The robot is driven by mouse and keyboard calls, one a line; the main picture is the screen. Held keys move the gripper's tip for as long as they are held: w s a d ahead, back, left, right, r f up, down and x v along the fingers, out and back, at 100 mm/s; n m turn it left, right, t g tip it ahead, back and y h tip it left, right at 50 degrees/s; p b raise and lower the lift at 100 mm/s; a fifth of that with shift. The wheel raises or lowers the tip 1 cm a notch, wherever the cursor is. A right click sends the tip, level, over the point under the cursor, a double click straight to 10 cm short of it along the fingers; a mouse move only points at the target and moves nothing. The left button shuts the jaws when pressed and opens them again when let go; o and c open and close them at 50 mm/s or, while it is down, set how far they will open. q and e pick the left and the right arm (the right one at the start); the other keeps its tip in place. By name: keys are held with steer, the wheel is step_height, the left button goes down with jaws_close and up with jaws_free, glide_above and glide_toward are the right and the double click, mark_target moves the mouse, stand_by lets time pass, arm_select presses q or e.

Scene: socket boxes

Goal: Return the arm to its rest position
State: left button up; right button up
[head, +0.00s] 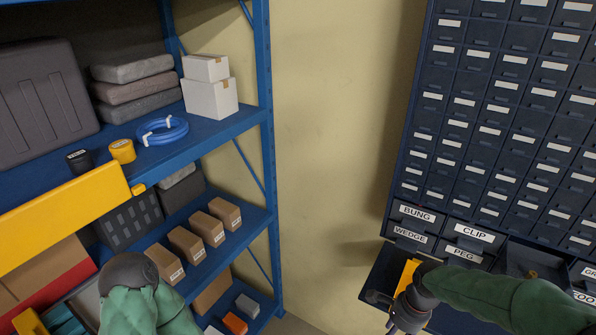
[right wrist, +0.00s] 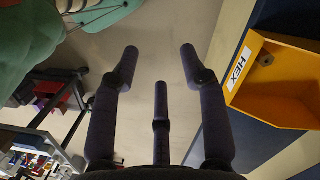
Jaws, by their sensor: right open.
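My right arm (head: 500,295) reaches in from the right edge in the head view, in front of the lower drawers. My right gripper (head: 402,322) is at its end, low in the picture. In the right wrist view the gripper's fingers (right wrist: 160,52) are spread apart with nothing between them. A yellow bin labelled HEX (right wrist: 302,88) is beside the fingers on the right, apart from them. My left arm (head: 140,308) shows at the lower left of the head view, but its gripper is not visible.
A dark drawer cabinet (head: 467,145) with labels such as BUNG, CLIP, WEDGE and PEG fills the right. One dark compartment (head: 528,258) there is open. A blue shelf unit (head: 266,150) with boxes stands at left. Bare wall (head: 325,130) lies between them.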

arm_select(q)
step_height(320, 180, down, 8)
steer(key=b, duration=0.7)
steer(key=shift+w+b, duration=0.2)
steer(key=shift+b, duration=0.15)
arm_select(e)
steer(key=s+a+f+n, duration=0.3)
steer(key=a+f+n, duration=0.1)
steer(key=f, duration=0.6)
steer(key=s+a+f+n+y, duration=0.1)
steer(key=s+a+f+n, duration=0.3)
steer(key=f, duration=0.7)
steer(key=s+a+f+n+y, duration=0.1)
steer(key=s+a+f+n, duration=0.3)
steer(key=f, duration=0.7)
steer(key=shift+a+n, duration=1.2)
steer(key=shift+a, duration=0.05)
arm_select(q)
steer(key=shift+d, duration=0.1)
